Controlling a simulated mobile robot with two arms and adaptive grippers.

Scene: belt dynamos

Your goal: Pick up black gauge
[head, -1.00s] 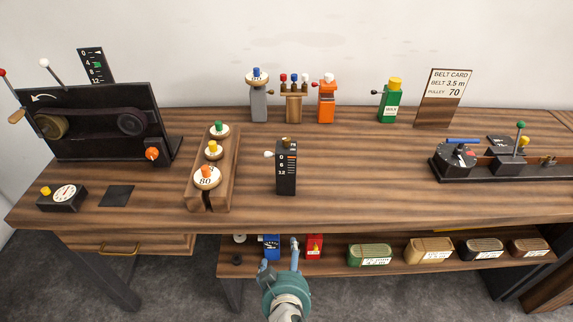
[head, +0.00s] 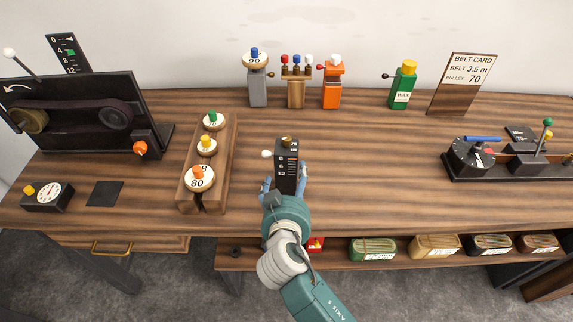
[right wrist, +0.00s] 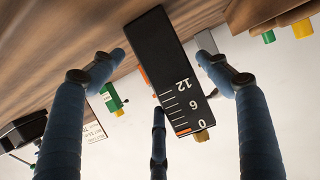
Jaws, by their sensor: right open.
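The black gauge (head: 288,160) stands upright on the middle of the bench, a tall black box with a white 0-to-12 scale, an orange mark and a white side knob. My right gripper (head: 285,184) is open at its front, with blue fingers at either side of its lower part. In the right wrist view the gauge (right wrist: 160,60) shows between the spread fingers (right wrist: 160,68), with gaps visible beside it; contact cannot be told. The gripper hides the gauge's foot in the head view. My left gripper is not in view.
A wooden rack (head: 223,160) with several round pulleys stands left of the gauge. Behind are a grey post (head: 258,90), an orange device (head: 332,92) and a green wax box (head: 402,88). A black rail device (head: 470,165) sits at right. Bench between is clear.

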